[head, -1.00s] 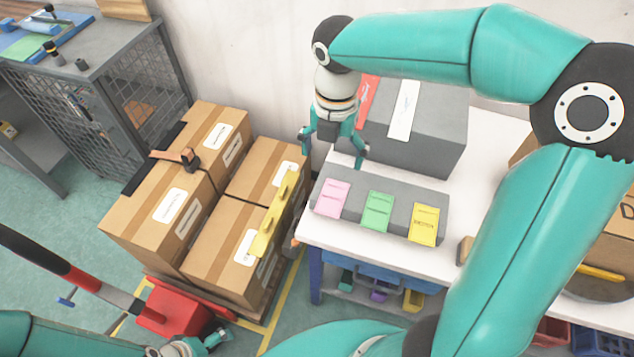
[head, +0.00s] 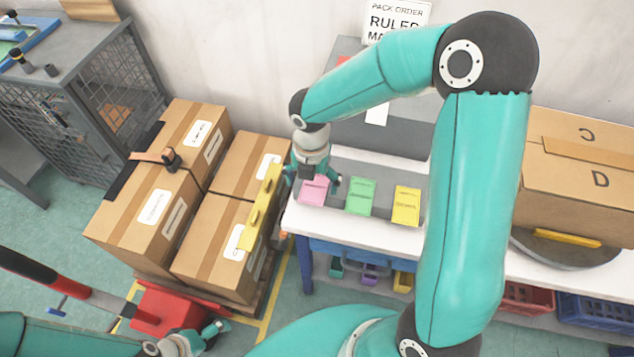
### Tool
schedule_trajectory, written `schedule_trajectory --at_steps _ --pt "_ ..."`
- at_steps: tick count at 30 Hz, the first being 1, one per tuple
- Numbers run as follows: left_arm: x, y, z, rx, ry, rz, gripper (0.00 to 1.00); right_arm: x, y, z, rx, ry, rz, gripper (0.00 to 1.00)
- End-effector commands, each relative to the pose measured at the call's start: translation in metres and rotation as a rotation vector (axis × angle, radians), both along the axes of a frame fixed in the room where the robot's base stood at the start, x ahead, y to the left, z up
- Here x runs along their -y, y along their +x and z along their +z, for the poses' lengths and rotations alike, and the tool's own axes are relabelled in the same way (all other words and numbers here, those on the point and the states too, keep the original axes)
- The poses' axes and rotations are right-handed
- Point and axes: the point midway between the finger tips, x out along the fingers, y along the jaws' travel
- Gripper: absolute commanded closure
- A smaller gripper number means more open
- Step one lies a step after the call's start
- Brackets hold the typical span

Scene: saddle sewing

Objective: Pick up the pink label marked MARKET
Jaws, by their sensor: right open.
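The pink label (head: 314,191) lies at the left end of a grey block (head: 384,212) on the white table. The writing on it is too small to read. A green label (head: 361,196) and a yellow label (head: 406,206) lie to its right on the same block. My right gripper (head: 312,186) is open, with its fingers on either side of the pink label's upper part. I cannot tell whether they touch it. My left gripper (head: 208,332) is low at the bottom left, far from the labels; its jaws are too small to judge.
Cartons (head: 158,190) on a pallet stand left of the table, with a yellow ruler-like strip (head: 262,208) on them. A larger grey box (head: 395,138) stands behind the labels, partly hidden by my arm. A carton marked D (head: 575,195) sits at right.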

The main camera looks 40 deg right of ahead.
Motion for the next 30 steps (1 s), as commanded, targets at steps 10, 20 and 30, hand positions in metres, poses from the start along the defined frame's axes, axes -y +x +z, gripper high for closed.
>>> schedule_trajectory --at_steps 10,20,30 --pt "0.000 0.000 0.002 0.000 0.000 0.000 0.00 -0.001 0.000 -0.027 0.000 0.001 0.000 0.08" --pt "0.000 0.000 0.001 0.000 0.000 0.000 0.00 -0.001 0.000 -0.027 0.000 0.001 -0.001 0.08" --pt "0.000 0.000 -0.001 0.000 0.000 0.000 0.00 0.000 0.000 -0.031 -0.001 0.002 -0.001 0.08"
